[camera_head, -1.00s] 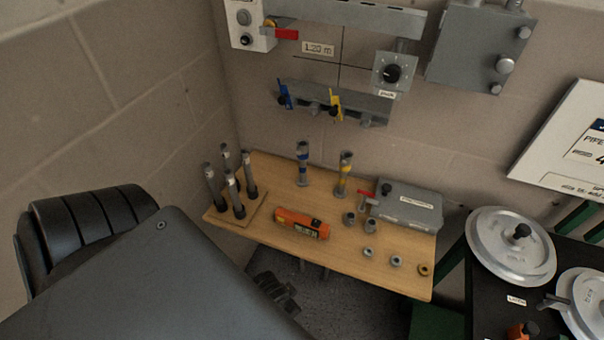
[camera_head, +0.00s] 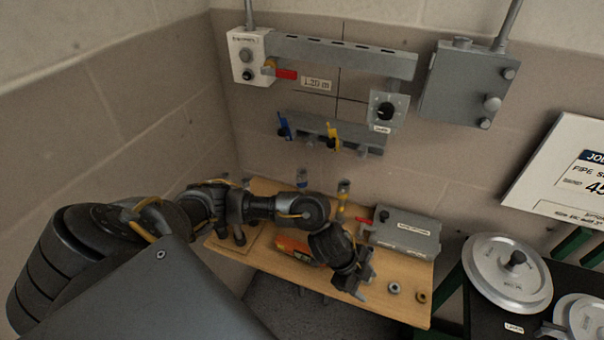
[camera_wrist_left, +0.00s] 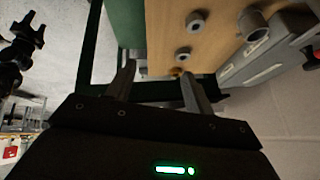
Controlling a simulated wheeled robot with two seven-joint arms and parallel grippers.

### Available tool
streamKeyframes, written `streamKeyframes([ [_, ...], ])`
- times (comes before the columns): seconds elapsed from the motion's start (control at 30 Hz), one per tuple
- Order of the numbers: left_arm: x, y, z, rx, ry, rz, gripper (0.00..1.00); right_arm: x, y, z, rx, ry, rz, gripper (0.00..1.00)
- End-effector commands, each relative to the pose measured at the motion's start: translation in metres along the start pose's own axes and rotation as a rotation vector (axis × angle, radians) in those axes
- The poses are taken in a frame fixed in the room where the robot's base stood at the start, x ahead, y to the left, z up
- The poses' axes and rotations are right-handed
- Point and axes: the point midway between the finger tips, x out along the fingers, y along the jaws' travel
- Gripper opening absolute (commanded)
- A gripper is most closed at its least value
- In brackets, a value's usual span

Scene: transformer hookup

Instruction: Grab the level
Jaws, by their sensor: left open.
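The orange level (camera_head: 293,247) lies on the wooden table, partly hidden behind my left arm in the head view. My left gripper (camera_head: 364,285) is over the table's front part, to the right of the level, pointing right and down. In the left wrist view the left gripper (camera_wrist_left: 157,82) has its two fingers apart with nothing between them. The level does not show in that view.
The table (camera_head: 270,268) also holds a grey box (camera_head: 405,232), small grey rings (camera_head: 394,288) and a brass ring (camera_head: 421,297). Upright tubes, one with a yellow band (camera_head: 342,198), stand behind my arm. A black stand with silver discs (camera_head: 507,272) is at right.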

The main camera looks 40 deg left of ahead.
Motion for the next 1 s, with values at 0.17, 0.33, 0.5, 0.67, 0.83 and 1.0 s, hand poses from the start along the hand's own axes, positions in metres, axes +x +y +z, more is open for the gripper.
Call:
streamKeyframes([
  [0.17,-0.057,-0.037,0.094,-0.014,-0.286,0.112,0.53,-0.003,0.001,-0.001,0.0,0.001,0.0,0.52],
  [0.33,-0.107,-0.052,0.15,-0.106,-0.471,0.163,0.53,-0.005,0.001,-0.001,-0.001,0.001,0.001,0.52],
  [0.5,-0.128,-0.056,0.169,-0.151,-0.538,0.177,0.53,-0.005,0.003,-0.001,-0.002,0.001,0.003,0.52],
  [0.67,-0.123,-0.054,0.173,-0.155,-0.542,0.182,0.53,-0.003,0.005,0.0,-0.003,0.001,0.005,0.52],
  [0.83,-0.1,-0.047,0.186,-0.156,-0.541,0.183,0.53,0.004,0.005,0.0,-0.004,0.001,0.006,0.52],
  [1.0,-0.083,-0.044,0.195,-0.153,-0.539,0.18,0.53,0.009,0.005,0.001,-0.004,0.001,0.006,0.52],
])
